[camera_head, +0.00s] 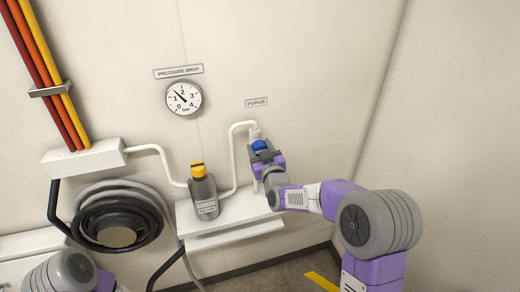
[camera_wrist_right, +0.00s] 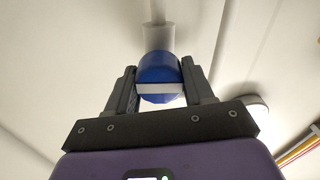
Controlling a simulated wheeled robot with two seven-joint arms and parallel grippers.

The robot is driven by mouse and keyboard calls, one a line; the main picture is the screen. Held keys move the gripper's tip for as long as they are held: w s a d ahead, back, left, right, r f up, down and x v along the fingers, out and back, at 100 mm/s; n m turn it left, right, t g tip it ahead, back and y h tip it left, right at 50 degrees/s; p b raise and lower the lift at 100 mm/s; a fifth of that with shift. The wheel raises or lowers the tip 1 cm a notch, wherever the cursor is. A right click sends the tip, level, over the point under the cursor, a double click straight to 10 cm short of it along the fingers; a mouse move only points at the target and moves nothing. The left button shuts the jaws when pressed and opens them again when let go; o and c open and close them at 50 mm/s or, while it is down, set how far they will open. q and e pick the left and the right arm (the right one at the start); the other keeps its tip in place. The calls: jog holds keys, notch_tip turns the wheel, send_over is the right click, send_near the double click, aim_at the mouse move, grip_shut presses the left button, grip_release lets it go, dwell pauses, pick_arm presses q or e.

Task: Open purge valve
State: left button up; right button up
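The purge valve has a blue knob (camera_head: 260,145) with a white pipe stub above it, under the PURGE label (camera_head: 256,102). In the right wrist view the blue knob (camera_wrist_right: 160,75) has a white band across it. My right gripper (camera_head: 264,156) is at the knob from below and in front. In the wrist view its two dark fingers (camera_wrist_right: 160,88) stand on either side of the knob, with no clear gap, and look shut on it. In the head view the gripper hides the knob's lower part. My left gripper is out of view; only part of that arm shows at bottom left.
A pressure gauge (camera_head: 184,98) hangs on the wall, its needle pointing up-left. A grey bottle with a yellow cap (camera_head: 203,190) stands on the white ledge (camera_head: 235,210) left of my gripper. White pipe (camera_head: 234,150) runs beside the valve. A coiled hose (camera_head: 118,215) hangs farther left.

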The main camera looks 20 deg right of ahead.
jog(key=c, duration=0.5)
jog(key=shift+n, duration=0.3)
jog(key=shift+f+n+b, duration=0.1)
jog(key=shift+n+b, duration=0.85)
jog(key=shift+n, duration=0.25)
jog(key=n+b, duration=0.1)
jog(key=n, duration=0.3)
jog(key=shift+a+n, duration=0.1)
jog(key=shift+n, duration=0.2)
jog(key=n, duration=0.4)
jog(key=shift+n+b, duration=0.3)
jog(key=shift+b, duration=0.05)
jog(key=n, duration=0.5)
jog(key=shift+n, duration=0.3)
